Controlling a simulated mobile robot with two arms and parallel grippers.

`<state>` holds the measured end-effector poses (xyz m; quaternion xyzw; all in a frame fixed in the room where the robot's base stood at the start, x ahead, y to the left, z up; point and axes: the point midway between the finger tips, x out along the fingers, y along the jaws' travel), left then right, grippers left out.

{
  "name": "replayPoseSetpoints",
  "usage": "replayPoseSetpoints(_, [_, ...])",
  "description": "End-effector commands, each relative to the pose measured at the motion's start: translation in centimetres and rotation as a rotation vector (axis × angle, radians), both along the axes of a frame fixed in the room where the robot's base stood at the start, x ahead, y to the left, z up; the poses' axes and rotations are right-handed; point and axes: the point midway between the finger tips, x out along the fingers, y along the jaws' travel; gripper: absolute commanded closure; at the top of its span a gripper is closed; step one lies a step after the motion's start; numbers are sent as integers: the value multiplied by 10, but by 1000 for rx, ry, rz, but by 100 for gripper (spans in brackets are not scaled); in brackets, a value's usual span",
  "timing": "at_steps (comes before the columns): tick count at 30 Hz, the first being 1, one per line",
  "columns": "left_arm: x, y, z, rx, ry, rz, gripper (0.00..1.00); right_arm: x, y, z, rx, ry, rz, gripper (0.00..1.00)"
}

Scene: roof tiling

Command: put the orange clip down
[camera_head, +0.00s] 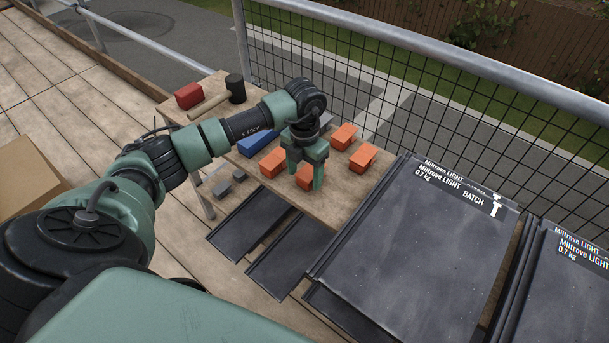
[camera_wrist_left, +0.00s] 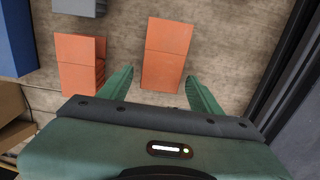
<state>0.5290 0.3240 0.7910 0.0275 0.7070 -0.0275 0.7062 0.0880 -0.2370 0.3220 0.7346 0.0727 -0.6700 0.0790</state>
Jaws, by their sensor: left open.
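Several orange clips stand on the wooden table. One orange clip (camera_head: 306,177) is at my left gripper (camera_head: 304,184), between or just behind its fingers in the head view. In the left wrist view, this orange clip (camera_wrist_left: 166,55) lies on the wood ahead of the open fingers (camera_wrist_left: 162,92), its near end close to the gap between them. A second orange clip (camera_head: 273,163) is to its left and also shows in the left wrist view (camera_wrist_left: 80,62). Two more clips (camera_head: 343,136) (camera_head: 362,158) are behind and to the right. My right gripper is not in view.
A blue box (camera_head: 258,142), a mallet (camera_head: 236,88) and a red box (camera_head: 189,95) are further back on the table (camera_head: 345,190). Dark roof tiles (camera_head: 415,240) are stacked at the right. Small grey pieces (camera_head: 222,188) lie left of the table. A mesh railing runs behind.

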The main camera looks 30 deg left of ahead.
Motion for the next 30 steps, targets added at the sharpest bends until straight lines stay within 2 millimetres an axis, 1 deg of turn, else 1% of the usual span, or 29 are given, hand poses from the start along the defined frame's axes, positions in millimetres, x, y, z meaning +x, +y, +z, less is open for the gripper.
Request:
replayPoseSetpoints(9, [2,0,67,-1,-7,-1,36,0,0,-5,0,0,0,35])
replayPoseSetpoints(12, [1,0,86,0,-5,0,36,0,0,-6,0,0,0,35])
replayPoseSetpoints(15, [1,0,99,0,-4,0,36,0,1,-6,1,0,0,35])
replayPoseSetpoints(18, [0,0,106,0,-2,-1,36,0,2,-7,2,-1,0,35])
replayPoseSetpoints(21, [0,0,109,0,-1,-1,36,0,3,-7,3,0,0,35])
replayPoseSetpoints(30, [0,0,110,0,-1,0,36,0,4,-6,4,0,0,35])
